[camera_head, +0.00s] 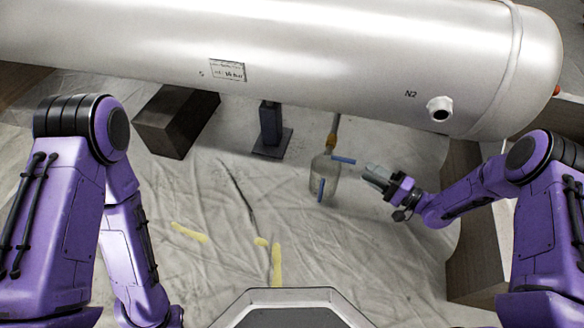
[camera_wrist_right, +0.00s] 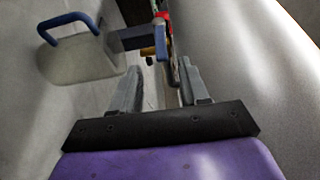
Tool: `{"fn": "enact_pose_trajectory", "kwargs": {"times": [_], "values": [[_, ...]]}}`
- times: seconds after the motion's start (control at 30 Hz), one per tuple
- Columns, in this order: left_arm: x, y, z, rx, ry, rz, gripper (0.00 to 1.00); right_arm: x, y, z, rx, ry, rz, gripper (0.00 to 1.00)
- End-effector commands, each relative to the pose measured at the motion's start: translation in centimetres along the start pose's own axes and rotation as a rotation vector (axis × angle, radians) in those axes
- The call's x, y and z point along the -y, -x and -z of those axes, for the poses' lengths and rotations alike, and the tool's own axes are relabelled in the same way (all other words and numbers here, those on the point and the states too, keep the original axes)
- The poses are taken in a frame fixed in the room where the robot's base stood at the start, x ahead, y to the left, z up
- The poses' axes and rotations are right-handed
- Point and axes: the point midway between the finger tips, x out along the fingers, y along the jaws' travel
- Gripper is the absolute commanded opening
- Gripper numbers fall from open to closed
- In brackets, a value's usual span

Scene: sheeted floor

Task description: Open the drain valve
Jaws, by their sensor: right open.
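The drain valve (camera_head: 333,138) is a brass fitting hanging under the pale tank, with a blue lever (camera_head: 343,160) pointing right toward my right gripper. My right gripper (camera_head: 374,177) is open and empty, just right of the lever's end and apart from it. In the right wrist view, the open fingers (camera_wrist_right: 160,82) point toward the valve, where brass and red parts and a blue-grey bar (camera_wrist_right: 140,38) show beyond the fingertips. A translucent jug with a blue handle (camera_head: 325,180) stands under the valve; it also shows in the wrist view (camera_wrist_right: 80,62). My left gripper is out of view.
The large tank (camera_head: 300,45) spans the top, with a nozzle marked N2 (camera_head: 439,109). A dark block (camera_head: 176,120) and a dark post on a plate (camera_head: 271,130) stand beneath it. The wrinkled sheet (camera_head: 330,250) has yellow marks and is otherwise clear in front.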

Motion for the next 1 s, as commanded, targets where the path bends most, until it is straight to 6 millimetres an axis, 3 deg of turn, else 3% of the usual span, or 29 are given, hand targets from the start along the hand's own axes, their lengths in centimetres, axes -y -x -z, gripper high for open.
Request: {"fn": "enact_pose_trajectory", "kwargs": {"times": [0.27,0.5,0.87,1.0], "values": [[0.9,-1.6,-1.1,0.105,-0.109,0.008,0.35,-0.3,-5.0,-0.1,0.010,0.002,0.004,0.45],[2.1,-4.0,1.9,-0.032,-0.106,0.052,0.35,-0.2,-9.4,-0.1,0.008,0.002,0.001,0.45],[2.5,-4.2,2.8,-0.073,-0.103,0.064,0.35,0.2,-10.4,-0.1,0.006,0.001,0.000,0.45],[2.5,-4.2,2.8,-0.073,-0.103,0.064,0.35,0.2,-10.4,-0.1,0.006,0.001,0.000,0.02]]}}
